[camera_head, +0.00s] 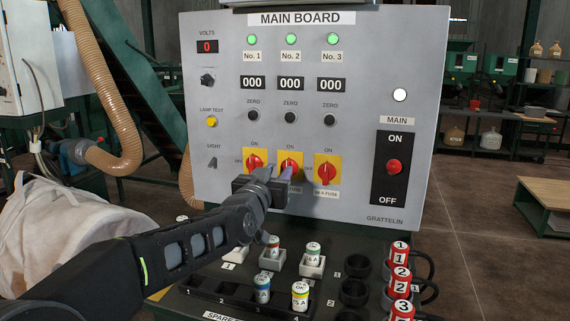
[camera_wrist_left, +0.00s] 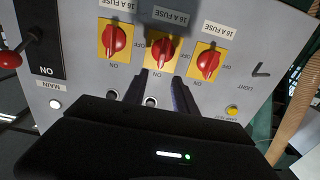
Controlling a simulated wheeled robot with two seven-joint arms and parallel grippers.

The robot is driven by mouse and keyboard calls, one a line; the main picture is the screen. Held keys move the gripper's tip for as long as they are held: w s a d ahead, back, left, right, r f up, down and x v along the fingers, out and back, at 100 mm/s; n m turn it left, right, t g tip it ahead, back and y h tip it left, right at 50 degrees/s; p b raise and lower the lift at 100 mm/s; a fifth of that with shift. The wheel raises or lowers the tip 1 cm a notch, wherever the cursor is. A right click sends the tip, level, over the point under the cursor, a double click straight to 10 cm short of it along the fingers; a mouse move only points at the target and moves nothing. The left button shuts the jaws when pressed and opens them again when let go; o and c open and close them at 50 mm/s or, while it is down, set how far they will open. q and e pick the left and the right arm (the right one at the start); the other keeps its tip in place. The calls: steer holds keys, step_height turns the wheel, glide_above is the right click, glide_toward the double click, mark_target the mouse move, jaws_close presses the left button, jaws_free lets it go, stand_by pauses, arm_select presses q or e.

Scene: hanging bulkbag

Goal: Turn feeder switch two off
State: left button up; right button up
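Feeder switch two is the middle red rotary knob (camera_head: 290,164) on a yellow plate of the grey main board; its exact angle is hard to read. My left gripper (camera_head: 275,173) is in front of the board, just below and left of this knob, and partly covers its plate. In the left wrist view the same knob (camera_wrist_left: 162,46) lies just past the tips of my two fingers (camera_wrist_left: 164,76). The fingers are apart with nothing between them; I cannot tell if they touch the knob. The No. 2 lamp (camera_head: 291,40) glows green. My right gripper is out of view.
Feeder switch one (camera_head: 254,161) and feeder switch three (camera_head: 326,171) sit close on either side. The red main switch (camera_head: 393,167) is at the right. Below, a dark shelf holds several fuses (camera_head: 300,296) and red plugs (camera_head: 401,272). A ribbed hose (camera_head: 112,90) hangs left.

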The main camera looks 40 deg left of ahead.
mark_target(286, 162)
arm_select(q)
steer(key=p+x, duration=0.1)
steer(key=x, duration=0.5)
steer(key=shift+w+a, duration=0.1)
steer(key=shift+w, duration=0.15)
jaws_close()
stand_by(0.3)
